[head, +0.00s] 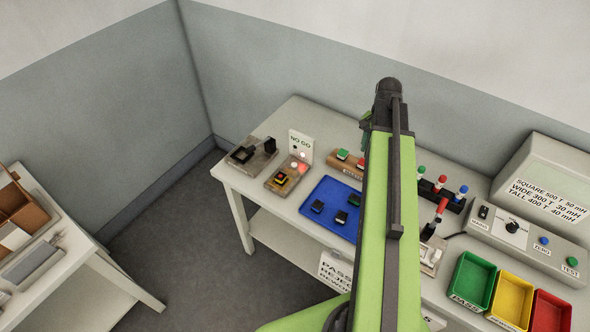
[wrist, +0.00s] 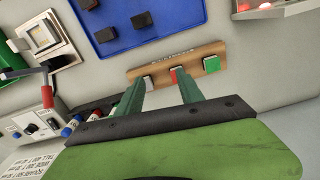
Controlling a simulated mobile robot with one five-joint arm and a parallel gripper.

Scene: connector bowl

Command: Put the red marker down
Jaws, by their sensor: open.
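The red marker (wrist: 174,73) shows as a small red block in a wooden rack (wrist: 203,53), between a pale-topped piece (wrist: 148,69) and a green one (wrist: 211,64) in the wrist view. In the head view the red marker (head: 361,162) stands in the same rack, just left of my arm. My gripper (wrist: 160,82) is open, with its two green fingers apart over the rack. The gripper's fingers are not clear in the head view.
A blue tray (head: 313,223) with dark pieces lies in front of the rack. A NO GO sign (head: 300,146) stands to the left. Green (head: 472,278), yellow (head: 512,299) and red (head: 551,313) bins and a meter (head: 515,228) are at right. My arm hides the table's middle.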

